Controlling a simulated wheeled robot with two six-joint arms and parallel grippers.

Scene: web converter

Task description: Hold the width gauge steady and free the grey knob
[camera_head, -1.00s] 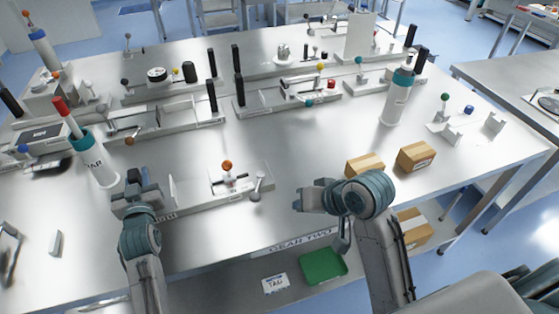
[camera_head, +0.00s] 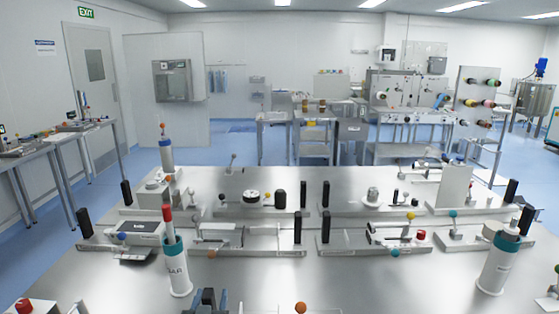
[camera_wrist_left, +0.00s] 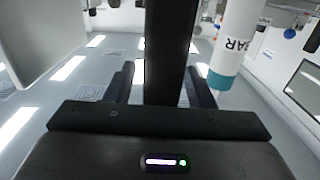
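My left gripper (camera_head: 208,299) shows at the bottom edge of the head view, its forearm cut off. In the left wrist view a dark upright post (camera_wrist_left: 165,50) stands between its two fingers (camera_wrist_left: 160,88), with thin light gaps on both sides, so the fingers look open around it. An orange ball (camera_head: 300,307) of the near fixture shows at the bottom edge; the rest of that fixture is below the picture. No grey knob on it is visible now. I cannot tell which part is the width gauge. My right gripper is out of view.
A white and teal cylinder with a red top (camera_head: 177,265) stands just left of my left gripper. Another such cylinder (camera_head: 497,262) stands at the right. Several fixtures with black posts fill the table's back half. Bare table (camera_head: 390,285) lies between.

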